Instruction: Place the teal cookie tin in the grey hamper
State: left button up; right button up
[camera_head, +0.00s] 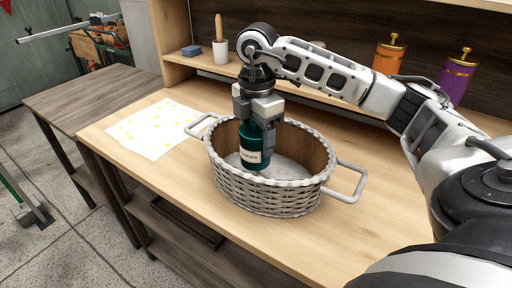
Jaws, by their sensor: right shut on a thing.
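The grey hamper (265,195) is an oval wicker basket with a handle at each end, standing on the light wooden counter. My right gripper (258,118) points down over the hamper's opening. It is shut on the teal cookie tin (256,148), a dark teal cylinder with a pale label. The tin is upright, and its lower part is inside the hamper's rim. I cannot tell whether its base touches the hamper's floor. My left gripper is not in view.
A white sheet with yellow marks (150,128) lies left of the hamper. The counter's front right (300,240) is clear.

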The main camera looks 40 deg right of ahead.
aim_at(256, 148)
jog(key=shift+w+d+f, duration=0.1)
jog(key=shift+w+f, duration=0.05)
jog(key=shift+f, duration=0.85)
jog(key=shift+w+d+f, duration=0.1)
jog(key=shift+w+f, duration=0.05)
jog(key=shift+f, duration=0.8)
jog(key=shift+f, duration=0.15)
jog(key=o, duration=1)
notch_tip(256, 148, up, 12)
jog(key=shift+r+p, duration=0.2)
jog(key=shift+p, duration=0.55)
